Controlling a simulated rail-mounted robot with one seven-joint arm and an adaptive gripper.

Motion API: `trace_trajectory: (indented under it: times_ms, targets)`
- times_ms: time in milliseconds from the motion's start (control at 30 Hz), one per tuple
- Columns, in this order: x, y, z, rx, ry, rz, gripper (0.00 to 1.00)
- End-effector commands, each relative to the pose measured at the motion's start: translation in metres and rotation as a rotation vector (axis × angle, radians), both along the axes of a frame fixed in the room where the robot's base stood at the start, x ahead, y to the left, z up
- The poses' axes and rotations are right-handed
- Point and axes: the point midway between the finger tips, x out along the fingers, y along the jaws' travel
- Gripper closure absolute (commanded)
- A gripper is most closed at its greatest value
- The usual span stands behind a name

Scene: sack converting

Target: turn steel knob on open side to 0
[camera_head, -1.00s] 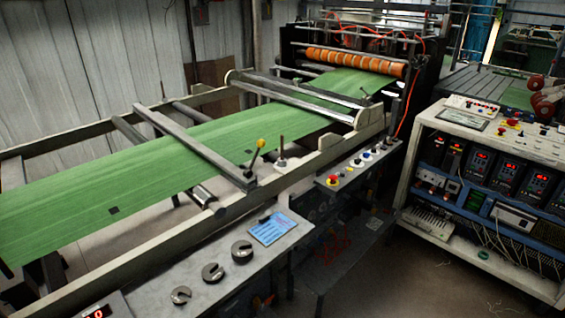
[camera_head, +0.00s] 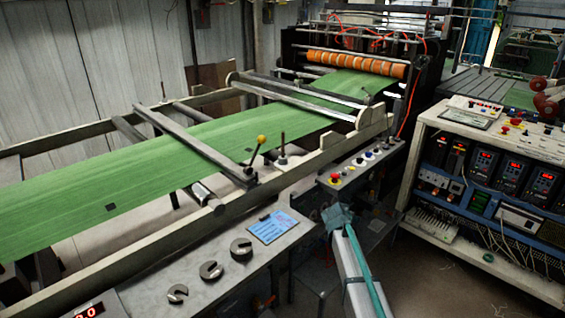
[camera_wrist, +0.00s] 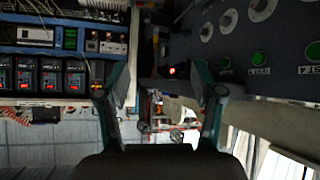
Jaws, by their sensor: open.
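My gripper (camera_wrist: 160,80) is open and empty in the wrist view, its two fingers spread apart. In the head view its teal end (camera_head: 340,215) is in front of the small control panel (camera_head: 343,178) beside the machine. The wrist view, which looks upside down, shows a dark panel (camera_wrist: 290,32) at upper right with round silvery knobs (camera_wrist: 229,20) and green buttons (camera_wrist: 258,58). The knobs are right of the fingers and apart from them. I cannot tell which is the knob on the open side, nor read any dial.
A green web (camera_head: 150,170) runs along the machine bed to orange rollers (camera_head: 355,62). A white cabinet (camera_head: 425,120) of red-lit controllers stands at right. Open floor lies between.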

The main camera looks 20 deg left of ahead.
Motion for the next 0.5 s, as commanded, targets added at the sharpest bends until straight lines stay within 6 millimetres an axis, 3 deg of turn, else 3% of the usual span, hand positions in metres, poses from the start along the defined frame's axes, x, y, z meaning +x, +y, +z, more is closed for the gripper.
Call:
trace_trajectory:
  times_ms: [33,133,267,300,400,500]
  targets:
    - [0.019,0.027,0.032,0.024,-0.059,0.015,0.33]
    - [0.039,0.068,0.093,0.068,-0.162,0.040,0.33]
    - [0.051,0.133,0.171,0.129,-0.282,0.090,0.33]
    - [0.047,0.160,0.191,0.144,-0.307,0.115,0.33]
    - [0.024,0.220,0.204,0.155,-0.314,0.178,0.33]
    - [0.003,0.258,0.201,0.151,-0.298,0.222,0.33]
